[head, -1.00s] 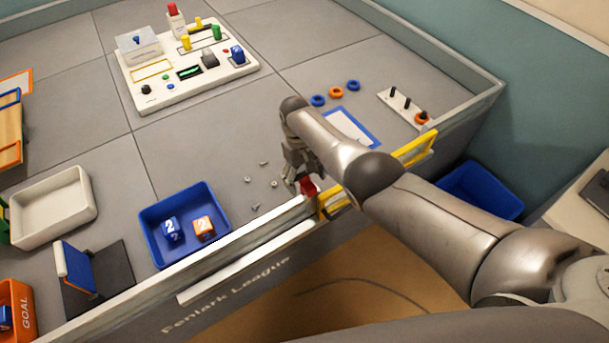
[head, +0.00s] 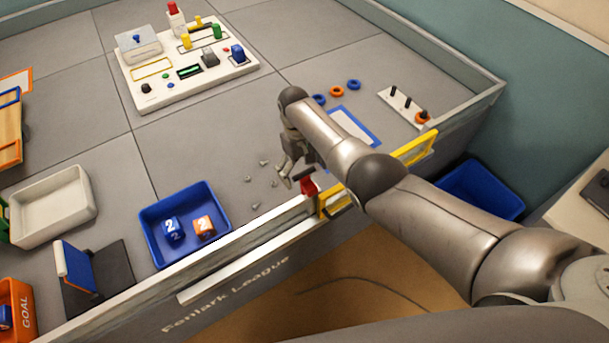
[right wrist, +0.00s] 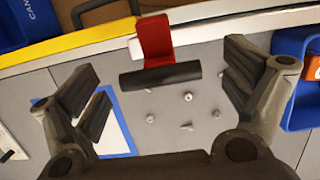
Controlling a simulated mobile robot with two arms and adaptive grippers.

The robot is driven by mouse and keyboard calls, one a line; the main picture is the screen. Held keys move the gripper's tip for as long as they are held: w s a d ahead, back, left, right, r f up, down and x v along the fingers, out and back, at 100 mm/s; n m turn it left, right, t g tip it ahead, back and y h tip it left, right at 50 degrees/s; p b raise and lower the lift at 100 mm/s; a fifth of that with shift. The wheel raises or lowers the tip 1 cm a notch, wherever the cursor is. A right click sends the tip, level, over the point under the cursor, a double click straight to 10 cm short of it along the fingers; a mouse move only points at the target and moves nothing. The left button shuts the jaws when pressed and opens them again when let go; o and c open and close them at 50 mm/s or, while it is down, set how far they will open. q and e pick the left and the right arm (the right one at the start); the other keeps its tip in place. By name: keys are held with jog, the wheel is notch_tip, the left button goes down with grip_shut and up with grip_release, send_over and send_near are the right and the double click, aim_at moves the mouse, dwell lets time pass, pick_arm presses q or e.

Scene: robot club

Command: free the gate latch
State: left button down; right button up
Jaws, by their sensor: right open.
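The gate latch is a red piece (head: 308,187) with a black bar, at the rail's end beside the yellow-framed gate (head: 335,201). In the right wrist view the red latch (right wrist: 155,38) stands at the white rail, its black bar (right wrist: 160,76) lying crosswise. My right gripper (head: 291,174) is open just inside the wall, close to the latch. In the right wrist view its fingers (right wrist: 160,74) are spread either side of the bar, apart from it and empty. My arm hides part of the gate. My left gripper is out of view.
Several small screws (head: 264,163) lie on the floor by the gripper. A blue bin with two number cubes (head: 150,226) stands left along the wall. Rings (head: 353,85), a blue-framed mat (head: 374,137) and a peg board (head: 393,93) lie beyond the arm.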

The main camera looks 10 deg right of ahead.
notch_tip(320, 180, up, 9)
jog(key=w, duration=0.1)
jog(key=shift+w+a+r, duration=0.2)
jog(key=shift+w+a, duration=0.1)
